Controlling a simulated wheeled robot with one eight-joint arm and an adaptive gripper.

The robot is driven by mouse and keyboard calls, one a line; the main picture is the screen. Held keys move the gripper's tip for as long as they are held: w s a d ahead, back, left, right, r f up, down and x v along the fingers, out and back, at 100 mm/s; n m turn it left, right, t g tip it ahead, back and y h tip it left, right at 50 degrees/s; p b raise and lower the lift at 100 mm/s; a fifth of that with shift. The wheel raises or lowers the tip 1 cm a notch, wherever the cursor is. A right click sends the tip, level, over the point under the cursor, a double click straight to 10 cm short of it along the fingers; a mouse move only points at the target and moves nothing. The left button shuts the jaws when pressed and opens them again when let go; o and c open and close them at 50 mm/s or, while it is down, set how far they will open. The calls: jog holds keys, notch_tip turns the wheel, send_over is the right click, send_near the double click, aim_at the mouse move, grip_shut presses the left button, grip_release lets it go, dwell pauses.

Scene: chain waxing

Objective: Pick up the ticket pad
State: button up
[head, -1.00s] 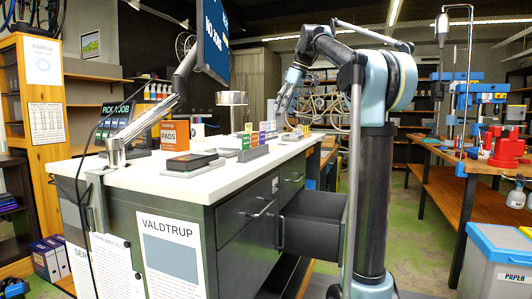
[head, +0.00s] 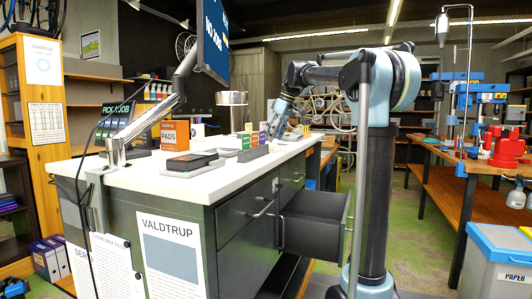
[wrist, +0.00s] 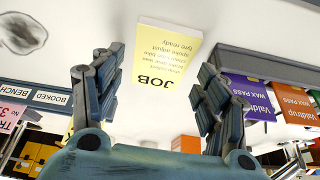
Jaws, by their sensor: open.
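The ticket pad (wrist: 158,72) is a pale yellow block printed "JOB". In the wrist view it lies on the white counter, upside down to my camera. My gripper (wrist: 157,82) is open and empty, with one finger on each side of the pad's near part in the picture. The pad appears beyond the fingertips, apart from them; I cannot tell the exact height gap. In the head view my gripper (head: 275,124) is low over the far part of the counter (head: 150,178). I cannot make out the pad there.
A dark holder with purple and orange wax pass cards (wrist: 248,94) stands right of the pad in the wrist view. A "booked bench" sign (wrist: 62,99) is at left. The head view shows an orange pads box (head: 175,135), a black device (head: 192,161) and an open drawer (head: 315,220).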

jog(key=shift+a+x, duration=0.15)
jog(key=shift+x, duration=0.95)
jog(key=shift+a+x, duration=0.15)
jog(key=shift+x, duration=1)
jog(key=shift+r, duration=0.15)
jog(key=c, duration=0.8)
jog(key=shift+o, duration=0.2)
